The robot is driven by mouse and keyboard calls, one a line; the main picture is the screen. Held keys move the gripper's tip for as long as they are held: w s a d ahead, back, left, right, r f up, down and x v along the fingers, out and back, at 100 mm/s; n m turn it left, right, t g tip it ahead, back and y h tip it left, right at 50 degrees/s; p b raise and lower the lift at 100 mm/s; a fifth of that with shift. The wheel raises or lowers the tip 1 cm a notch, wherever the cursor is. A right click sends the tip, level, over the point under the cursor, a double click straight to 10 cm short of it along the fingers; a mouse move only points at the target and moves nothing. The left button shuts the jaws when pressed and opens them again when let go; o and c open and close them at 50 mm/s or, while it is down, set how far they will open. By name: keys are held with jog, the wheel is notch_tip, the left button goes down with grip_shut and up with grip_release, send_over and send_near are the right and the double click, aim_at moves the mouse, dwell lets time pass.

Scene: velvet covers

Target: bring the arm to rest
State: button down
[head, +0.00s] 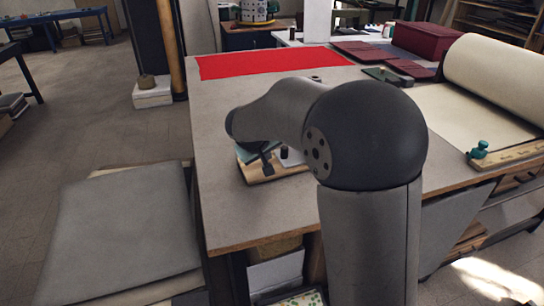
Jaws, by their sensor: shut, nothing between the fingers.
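My arm rises in front of the worktable (225,215) and bends to the left over it. My gripper cannot be made out; the arm's links hide what is behind them. Below the bent part of my arm, a small wooden board (262,174) with dark and teal items lies on the table, partly hidden.
A red cloth (270,63) lies at the table's far side. A large cream roll (497,75), a ruler with a teal knob (479,150), dark red covers (362,52) and a dark red box (425,40) are at right. Grey sheets (115,235) are stacked at left.

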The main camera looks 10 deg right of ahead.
jog(key=v, duration=0.9)
jog(key=s+d+f+m+g+y+p, duration=0.1)
jog(key=s+d+f+g, duration=0.1)
jog(key=s, duration=0.8)
jog(key=s+d+f+m+g+y+p, duration=0.1)
jog(key=s+d+f+g, duration=0.1)
jog(key=s, duration=0.8)
jog(key=s+d+f+g+y+p, duration=0.1)
jog(key=s+f, duration=0.3)
jog(key=s, duration=0.6)
jog(key=shift+d+m+g+y+p, duration=0.4)
jog(key=shift+d+g, duration=0.1)
jog(key=shift+d, duration=0.15)
